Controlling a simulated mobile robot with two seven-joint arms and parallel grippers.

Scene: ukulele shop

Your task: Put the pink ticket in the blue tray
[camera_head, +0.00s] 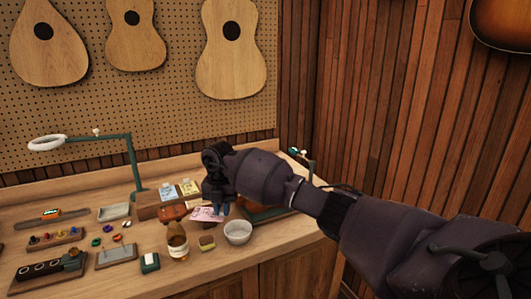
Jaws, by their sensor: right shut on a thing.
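My right arm reaches in from the right, and my right gripper (217,203) points down over the workbench. It is shut on the pink ticket (204,214), which sticks out to the left below the fingers. The gripper covers part of the ticket, and I cannot tell whether the ticket touches the bench. I cannot make out a clearly blue tray. A small pale grey tray (113,212) lies to the left on the bench. My left gripper is not in view.
A white bowl (238,232), an amber bottle (177,241) and a small sponge-like block (207,243) stand near the gripper. A green lamp (134,165) rises at the back left. Small items crowd the left.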

